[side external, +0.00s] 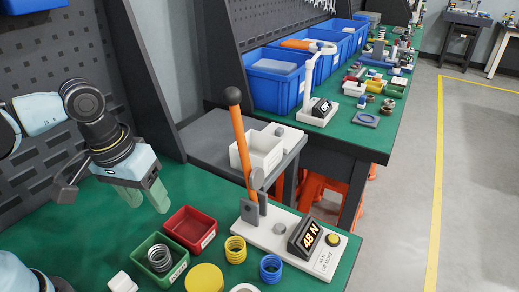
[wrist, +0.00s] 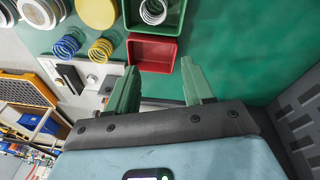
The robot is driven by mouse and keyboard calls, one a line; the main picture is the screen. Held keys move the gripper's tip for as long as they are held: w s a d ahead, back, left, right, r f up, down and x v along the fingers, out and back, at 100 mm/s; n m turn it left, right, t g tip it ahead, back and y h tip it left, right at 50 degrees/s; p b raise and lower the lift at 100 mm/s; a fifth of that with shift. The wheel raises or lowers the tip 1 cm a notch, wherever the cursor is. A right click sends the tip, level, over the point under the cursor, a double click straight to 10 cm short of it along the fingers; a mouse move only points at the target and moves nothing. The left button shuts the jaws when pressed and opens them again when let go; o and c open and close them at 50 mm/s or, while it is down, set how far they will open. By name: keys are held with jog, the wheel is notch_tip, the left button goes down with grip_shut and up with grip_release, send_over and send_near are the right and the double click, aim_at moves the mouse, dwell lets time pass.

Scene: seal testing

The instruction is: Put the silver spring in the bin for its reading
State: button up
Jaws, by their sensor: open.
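The silver spring (side external: 159,258) stands inside the green bin (side external: 174,275). The wrist view shows the spring (wrist: 153,11) in the same bin (wrist: 133,22) at the top edge, partly cut off. The red bin (side external: 190,232) sits right behind the green one and is empty. The force tester (side external: 285,236) has a raised orange lever and its display (side external: 305,238) reads 48 N.
A yellow spring (side external: 235,250) and a blue spring (side external: 270,268) stand in front of the tester. A yellow disc (side external: 205,279) and a white block (side external: 121,283) lie near the green bin. The tall lever (side external: 240,145) rises right of the red bin. Green mat behind the bins is clear.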

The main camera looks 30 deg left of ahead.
jog(key=w+a+m+t, duration=0.3)
jog(key=w+a+t, duration=0.2)
jog(key=a, duration=0.1)
jog(key=shift+a+r+y, duration=0.25)
jog(key=shift+r+y, duration=0.05)
jog(key=shift+r, duration=0.1)
dwell(0.8)
